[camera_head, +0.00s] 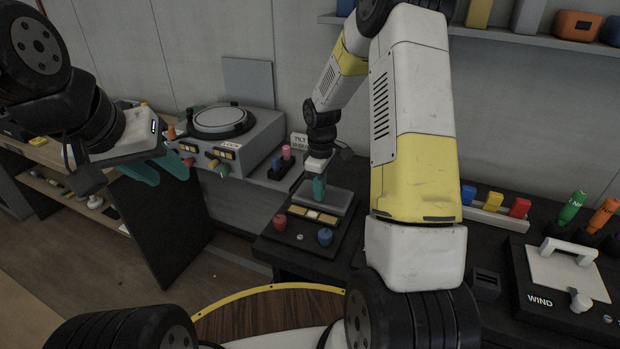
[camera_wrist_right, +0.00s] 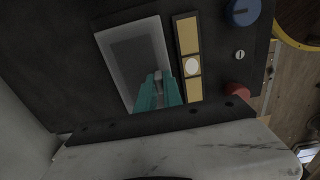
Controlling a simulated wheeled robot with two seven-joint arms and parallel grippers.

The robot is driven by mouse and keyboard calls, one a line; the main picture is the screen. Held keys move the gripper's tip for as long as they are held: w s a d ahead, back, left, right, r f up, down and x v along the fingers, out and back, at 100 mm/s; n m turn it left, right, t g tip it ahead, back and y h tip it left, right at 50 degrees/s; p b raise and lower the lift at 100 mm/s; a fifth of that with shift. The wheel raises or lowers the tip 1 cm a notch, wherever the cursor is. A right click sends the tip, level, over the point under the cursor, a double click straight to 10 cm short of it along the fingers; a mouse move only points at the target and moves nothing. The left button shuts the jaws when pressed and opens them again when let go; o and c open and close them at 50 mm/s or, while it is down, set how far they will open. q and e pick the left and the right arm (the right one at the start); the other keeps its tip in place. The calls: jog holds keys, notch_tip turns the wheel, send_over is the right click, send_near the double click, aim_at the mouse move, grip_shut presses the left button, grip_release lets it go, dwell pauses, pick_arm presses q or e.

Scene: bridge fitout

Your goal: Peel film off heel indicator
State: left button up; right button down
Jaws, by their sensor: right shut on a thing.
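The heel indicator appears to be the dark panel (camera_head: 290,250) with a pale grey rectangular face near the middle of the head view. A light grey film (camera_wrist_right: 108,52) with a darker rectangle inside it covers this face in the right wrist view. My right gripper (camera_head: 319,188) is at the film, teal fingers pointing down. In the right wrist view its fingers (camera_wrist_right: 158,82) are shut on a small grey piece at the film's edge. The film looks flat; the fingers hide part of it. My left gripper (camera_head: 160,170) is open and empty, away at the left.
The panel carries a red knob (camera_head: 280,222), a blue knob (camera_head: 325,237) and a yellow-white strip (camera_head: 313,214). A grey console (camera_head: 240,140) stands behind left. A WIND box (camera_head: 565,285) and coloured blocks (camera_head: 494,202) are at right. A shelf (camera_head: 500,35) runs above.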

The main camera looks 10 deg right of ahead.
jog(key=shift+r, duration=2.65)
jog(key=shift+s, duration=0.1)
